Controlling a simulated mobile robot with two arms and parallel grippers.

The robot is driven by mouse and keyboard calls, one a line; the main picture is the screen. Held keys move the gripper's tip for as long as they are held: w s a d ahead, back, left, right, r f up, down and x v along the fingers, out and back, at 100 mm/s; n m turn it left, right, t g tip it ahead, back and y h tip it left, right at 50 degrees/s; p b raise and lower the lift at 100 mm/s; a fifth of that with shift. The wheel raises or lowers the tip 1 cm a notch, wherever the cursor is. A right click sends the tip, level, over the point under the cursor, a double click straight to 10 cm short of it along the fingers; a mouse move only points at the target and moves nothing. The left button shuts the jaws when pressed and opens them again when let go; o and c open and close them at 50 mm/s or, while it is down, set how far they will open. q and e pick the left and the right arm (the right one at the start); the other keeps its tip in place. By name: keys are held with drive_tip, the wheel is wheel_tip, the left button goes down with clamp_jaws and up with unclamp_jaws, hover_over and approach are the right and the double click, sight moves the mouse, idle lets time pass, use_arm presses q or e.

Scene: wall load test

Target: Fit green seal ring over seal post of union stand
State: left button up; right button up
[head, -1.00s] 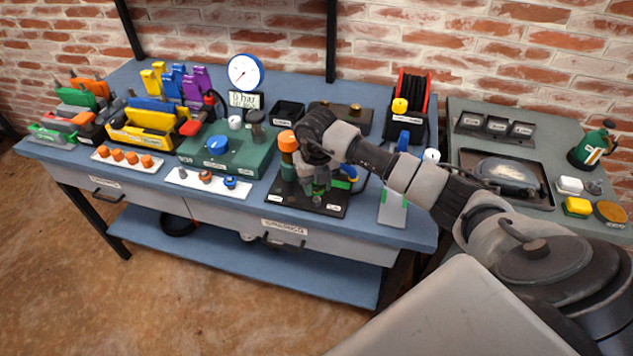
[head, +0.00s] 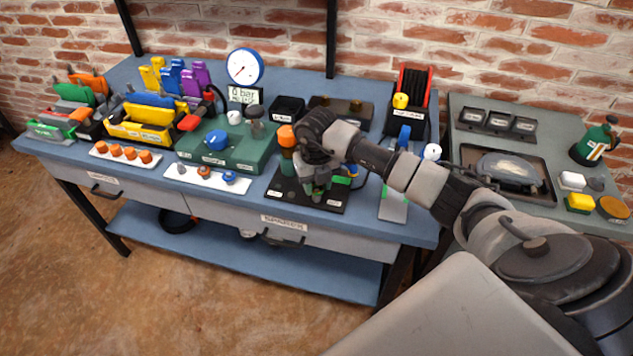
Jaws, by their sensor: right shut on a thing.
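The union stand (head: 331,205) is a black plate with white labels near the front edge of the blue workbench. My right gripper (head: 317,190) points down over the stand's middle and is shut on the green seal ring (head: 317,198), which shows as a small patch of green at the fingertips. The fingers and wrist hide the seal post, so I cannot tell whether the ring is around it. Another green part (head: 341,180) shows just right of the fingers. My left gripper is not in view.
An orange-capped green bottle-like part (head: 287,138) stands close left of my right wrist. A green block with a blue knob (head: 216,140) and a white strip with small parts (head: 206,179) lie further left. A grey plate (head: 394,208) is on the right.

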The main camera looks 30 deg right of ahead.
drive_tip(key=shift+f, duration=0.2)
drive_tip(key=o, duration=1.3)
drive_tip(key=shift+r+p, duration=2.9)
drive_tip(key=shift+r, duration=1.1)
